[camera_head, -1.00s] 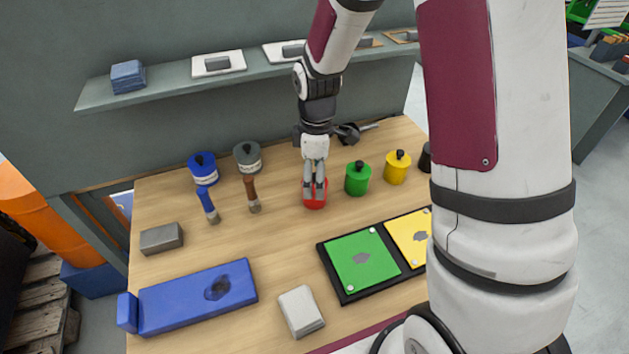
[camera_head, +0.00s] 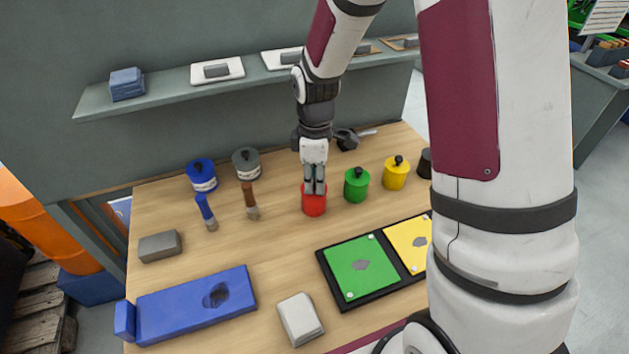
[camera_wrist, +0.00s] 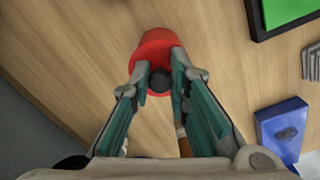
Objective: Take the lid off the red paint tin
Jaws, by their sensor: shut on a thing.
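My gripper (camera_head: 314,190) points down over the tin's top. In the wrist view its fingertips (camera_wrist: 160,78) are shut on the dark round knob (camera_wrist: 160,82) of the red lid (camera_wrist: 152,62). The lid's edge is partly hidden by the fingers. I cannot tell whether there is a gap between lid and tin.
Green (camera_head: 356,188) and yellow (camera_head: 396,174) tins stand close on the right. Blue (camera_head: 202,178) and grey (camera_head: 246,166) tins and two brushes are left. A shelf (camera_head: 160,93) runs behind.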

